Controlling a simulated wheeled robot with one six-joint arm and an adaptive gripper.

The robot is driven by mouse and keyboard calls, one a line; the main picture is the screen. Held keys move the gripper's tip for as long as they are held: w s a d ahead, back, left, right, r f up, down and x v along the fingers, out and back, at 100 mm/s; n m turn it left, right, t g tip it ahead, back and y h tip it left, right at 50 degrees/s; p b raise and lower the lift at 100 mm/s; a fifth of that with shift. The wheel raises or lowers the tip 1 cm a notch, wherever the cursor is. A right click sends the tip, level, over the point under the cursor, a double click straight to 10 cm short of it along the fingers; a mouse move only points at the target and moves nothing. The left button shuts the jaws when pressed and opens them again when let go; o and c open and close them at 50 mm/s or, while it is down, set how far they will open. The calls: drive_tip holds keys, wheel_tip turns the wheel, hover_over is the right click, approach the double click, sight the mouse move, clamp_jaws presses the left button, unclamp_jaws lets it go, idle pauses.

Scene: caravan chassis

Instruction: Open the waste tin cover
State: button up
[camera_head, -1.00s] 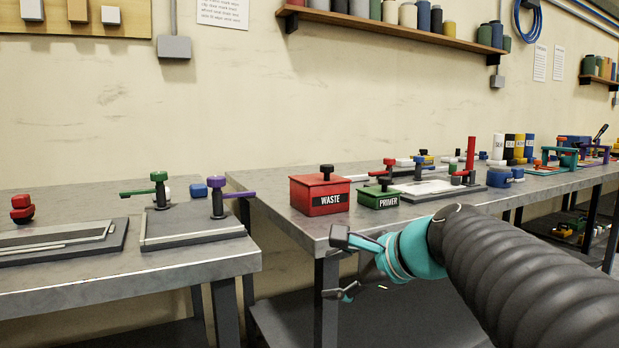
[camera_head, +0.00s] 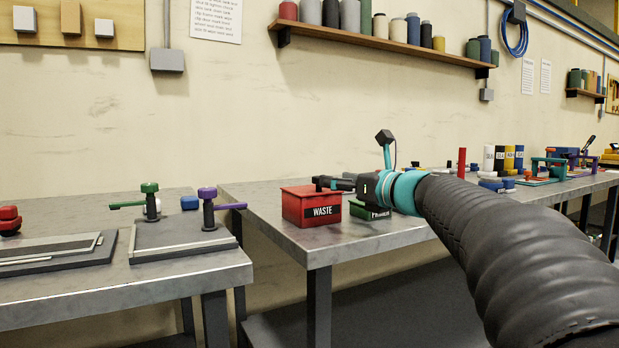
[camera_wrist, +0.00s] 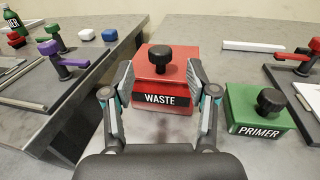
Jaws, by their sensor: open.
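The red waste tin (camera_head: 312,210) stands at the left end of the right bench, its black "WASTE" label facing front. In the wrist view its red cover (camera_wrist: 182,62) lies flat on the tin, with a black knob (camera_wrist: 162,60) on top. My gripper (camera_head: 325,183) is at the tin's top, reaching in from the right. In the wrist view my gripper (camera_wrist: 163,84) is open, its fingers on either side of the label and knob, with gaps to the knob. In the head view the gripper hides most of the knob.
The green primer tin (camera_wrist: 258,112) stands close to the right of the waste tin, partly behind my arm in the head view (camera_head: 366,212). A gap separates this bench from the left bench (camera_head: 150,265), which holds clamps (camera_head: 208,205) and plates.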

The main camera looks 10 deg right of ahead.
sight(318, 177)
drive_tip(key=x, duration=0.7)
drive_tip(key=shift+f, duration=0.1)
clamp_jaws()
